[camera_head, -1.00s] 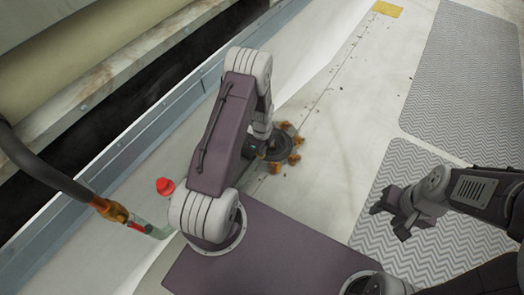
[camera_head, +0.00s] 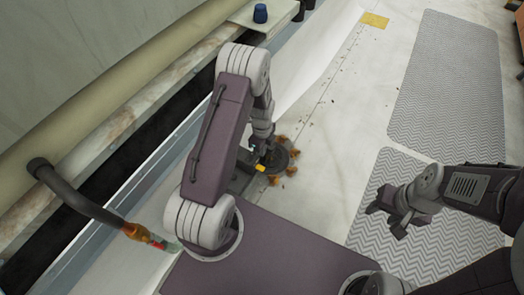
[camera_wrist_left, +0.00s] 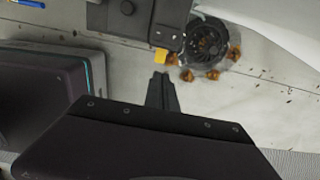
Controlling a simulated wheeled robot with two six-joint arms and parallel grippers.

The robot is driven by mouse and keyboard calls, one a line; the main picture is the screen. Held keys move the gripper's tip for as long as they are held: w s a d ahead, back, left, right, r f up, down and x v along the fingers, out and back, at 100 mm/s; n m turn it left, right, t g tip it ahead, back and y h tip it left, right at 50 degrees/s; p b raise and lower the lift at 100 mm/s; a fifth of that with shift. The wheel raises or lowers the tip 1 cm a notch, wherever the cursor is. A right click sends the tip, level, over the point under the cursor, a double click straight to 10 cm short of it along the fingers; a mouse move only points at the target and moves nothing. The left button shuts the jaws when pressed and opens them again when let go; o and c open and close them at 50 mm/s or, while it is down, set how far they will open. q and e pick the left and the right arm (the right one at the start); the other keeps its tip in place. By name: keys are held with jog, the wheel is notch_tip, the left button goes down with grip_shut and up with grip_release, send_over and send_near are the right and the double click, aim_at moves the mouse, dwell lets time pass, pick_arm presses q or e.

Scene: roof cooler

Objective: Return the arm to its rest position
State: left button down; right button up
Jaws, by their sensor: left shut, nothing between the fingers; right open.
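My left arm (camera_head: 216,145) is folded, its elbow high and its forearm pointing down. My left gripper (camera_wrist_left: 161,80) is shut and empty in the left wrist view, its two fingers together. In the head view it is small and partly hidden beside the forearm. My right gripper (camera_head: 394,208) is open and empty over a grey patterned mat, well apart from the left arm.
A round dark drain (camera_head: 279,157) ringed by several orange-brown pieces lies close to my left wrist; it also shows in the wrist view (camera_wrist_left: 208,42). A dark hose (camera_head: 85,203) with an orange fitting (camera_head: 135,231) is at left. A blue cap-like object (camera_head: 260,13) stands at the top.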

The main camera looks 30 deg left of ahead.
dwell(0.3)
pick_arm(q)
jog(key=w+d+r+t+p, duration=0.1)
jog(key=d+r+t, duration=0.1)
jog(key=r, duration=0.7)
jog(key=w+d+r+t+p, duration=0.1)
jog(key=d+r, duration=0.1)
jog(key=r, duration=0.7)
jog(key=s+d+r+n+g, duration=0.2)
jog(key=s+n, duration=1.4)
jog(key=n, duration=0.2)
notch_tip(320, 180, up, 38)
jog(key=n+p, duration=0.1)
jog(key=p, duration=3.7)
jog(key=shift+w+r, duration=0.2)
jog(key=shift+w, duration=0.05)
jog(key=shift+f, duration=0.1)
